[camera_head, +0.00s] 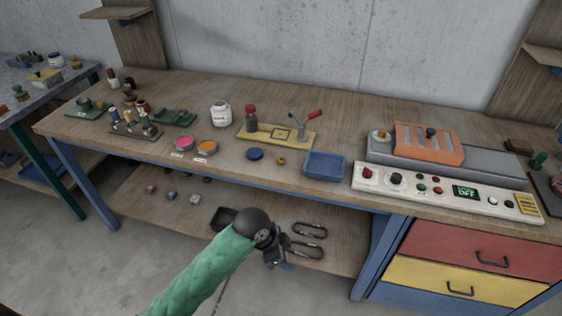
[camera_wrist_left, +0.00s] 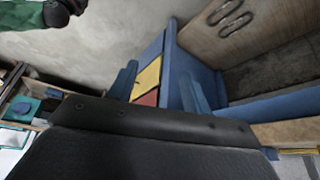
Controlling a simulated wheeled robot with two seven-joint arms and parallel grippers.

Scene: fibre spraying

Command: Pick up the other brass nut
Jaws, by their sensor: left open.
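A small brass nut (camera_head: 281,160) lies on the wooden bench top, between a blue round lid (camera_head: 255,154) and a blue tray (camera_head: 325,165). A small brass-coloured piece (camera_head: 380,135) sits at the left end of the grey machine; I cannot tell whether it is a nut. My left gripper (camera_head: 275,258) is in front of the bench, below the top's front edge and well away from the nut. In the left wrist view its fingers (camera_wrist_left: 160,90) stand apart with nothing between them. No nut is clear in that view. My right gripper is not seen.
A yellow fixture (camera_head: 275,137) with a red-handled clamp stands behind the nut. The control panel (camera_head: 445,191) is right of the tray. Pink and orange pots (camera_head: 206,147) stand to the left. Carabiners (camera_head: 310,229) lie on the lower shelf near my left gripper.

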